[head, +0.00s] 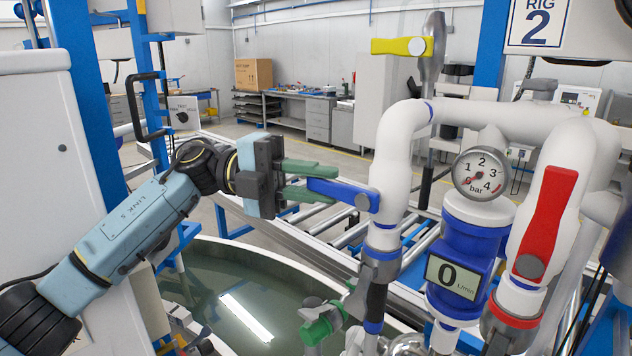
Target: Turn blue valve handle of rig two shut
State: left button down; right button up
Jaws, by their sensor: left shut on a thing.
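The blue valve handle (335,191) sits on the white vertical pipe of the rig under the RIG 2 sign (541,24). It points left from its grey hub, nearly level, across the pipe. My left gripper (311,181) comes in from the left with its green fingers shut on the handle's free end. The finger tips lie above and below that end. My right gripper is not in view.
A red handle (545,222) lies along the right pipe, and a yellow handle (398,46) points left above. A pressure gauge (481,174) and a flow display reading 0 (447,275) stand between the pipes. A green valve handle (324,323) sits low over the water tank (208,252).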

pick_arm(q)
jog(key=c, duration=1.3)
grip_release()
jog(key=shift+o, duration=0.2)
jog(key=shift+r, duration=0.1)
notch_tip(320, 180, up, 10)
jog(key=shift+f, duration=0.1)
